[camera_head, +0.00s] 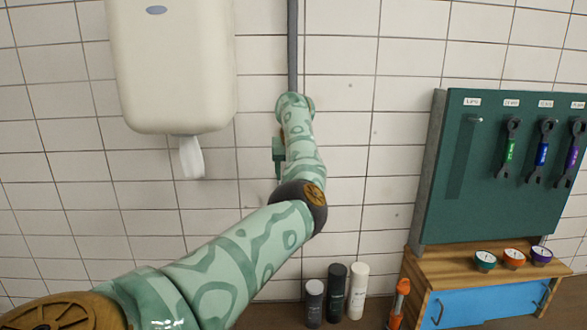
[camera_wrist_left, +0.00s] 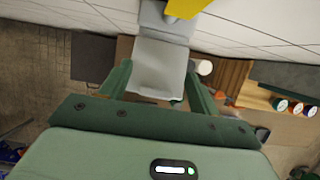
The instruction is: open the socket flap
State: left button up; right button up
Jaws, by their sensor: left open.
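The socket (camera_wrist_left: 165,25) is a grey box on the tiled wall at the top of the left wrist view. A light grey plate, which looks like its flap (camera_wrist_left: 158,54), extends from it towards my left gripper (camera_wrist_left: 158,76). That gripper is open, with one green finger on each side of the plate. I cannot tell whether either finger touches it, or how far the flap is raised. In the head view my left arm reaches to the wall below a grey conduit (camera_head: 292,45). It hides the socket and most of the gripper there. My right gripper is not in view.
A white dispenser (camera_head: 172,70) hangs left of my arm. A green tool board (camera_head: 490,210) with wrenches stands right, above a wooden shelf with gauges (camera_head: 514,256). Several bottles (camera_head: 336,292) and an orange-topped tool (camera_head: 400,300) stand below. A yellow piece (camera_wrist_left: 187,7) shows by the socket.

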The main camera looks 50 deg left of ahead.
pick_arm(q)
jog(key=shift+s+d+r, duration=0.15)
jog(key=shift+r, duration=0.15)
jog(key=b+v, duration=0.2)
jog(key=v, duration=1.3)
jog(key=shift+r, duration=0.3)
jog(key=shift+f, duration=0.1)
